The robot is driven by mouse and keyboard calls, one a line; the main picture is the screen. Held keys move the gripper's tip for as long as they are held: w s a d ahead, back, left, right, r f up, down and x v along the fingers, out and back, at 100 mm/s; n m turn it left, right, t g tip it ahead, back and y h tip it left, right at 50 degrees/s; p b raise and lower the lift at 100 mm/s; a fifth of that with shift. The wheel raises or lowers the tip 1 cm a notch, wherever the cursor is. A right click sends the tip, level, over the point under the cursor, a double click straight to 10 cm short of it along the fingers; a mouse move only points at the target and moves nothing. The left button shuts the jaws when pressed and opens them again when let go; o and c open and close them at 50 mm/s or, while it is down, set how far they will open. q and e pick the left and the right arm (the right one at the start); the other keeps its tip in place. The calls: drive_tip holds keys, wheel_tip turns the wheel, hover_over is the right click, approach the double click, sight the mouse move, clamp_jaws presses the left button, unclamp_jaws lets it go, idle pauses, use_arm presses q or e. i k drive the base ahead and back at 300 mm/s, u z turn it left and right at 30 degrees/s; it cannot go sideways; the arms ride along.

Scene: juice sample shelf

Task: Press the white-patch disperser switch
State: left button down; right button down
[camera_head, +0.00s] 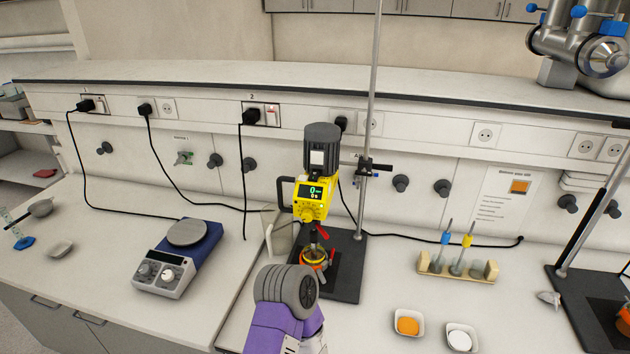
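A yellow disperser (314,198) with a dark grey motor top stands near the middle, and a white patch (317,157) shows on the motor. Its lit display reads 0. A wall socket marked 2 (262,115), with a black plug and a white-and-red switch (272,115), is on the wall behind and to its left. I cannot tell which control is the disperser switch. A purple arm link of mine with a grey ribbed joint rises from the bottom in front of the disperser base. No gripper fingertips show, and I cannot tell which arm it is.
A vessel (315,257) stands under the disperser. A blue-and-white hotplate (177,258) is at left. Bowls of orange powder (407,325) and white powder (460,340) are at front right, below a wooden rack (457,268). A vertical rod (374,80) stands beside the disperser.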

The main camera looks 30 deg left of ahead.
sight(314, 176)
drive_tip(key=k, duration=1.35)
drive_tip(key=u, duration=0.75)
drive_tip(key=i, duration=1.25)
drive_tip(key=u, duration=0.3)
